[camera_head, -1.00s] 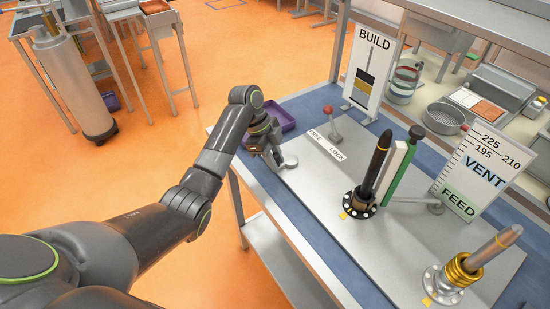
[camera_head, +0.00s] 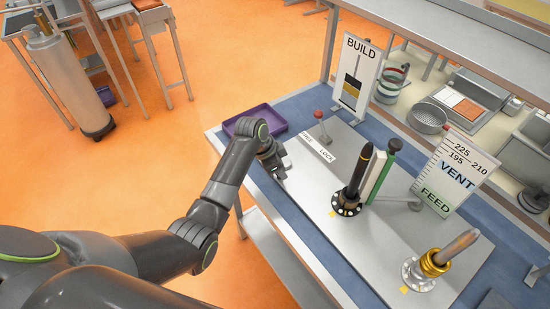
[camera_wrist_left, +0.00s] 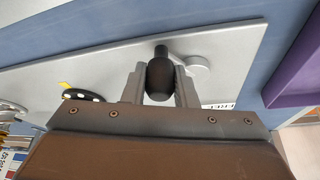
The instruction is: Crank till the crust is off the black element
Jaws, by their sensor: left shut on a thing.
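The black element (camera_head: 356,172) is a dark pointed rod standing tilted in a black flange on the grey plate; its tip looks brownish. Any crust along it is too small to tell. My left gripper (camera_head: 281,168) is at the plate's left end, away from the rod. In the left wrist view its two fingers (camera_wrist_left: 160,88) are shut on the black crank knob (camera_wrist_left: 160,76), one on each side. A round grey hub (camera_wrist_left: 195,62) shows beside the knob. The BUILD gauge (camera_head: 355,75) stands at the back with dark and yellow bands. My right gripper is out of view.
A red-topped lever (camera_head: 319,115) stands by the FREE/LOCK label. A green handle with a black knob (camera_head: 394,146) is beside the black rod. A grey rod in a brass collar (camera_head: 436,262) stands at right. The VENT/FEED sign (camera_head: 455,172) and purple tray (camera_head: 278,115) are near.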

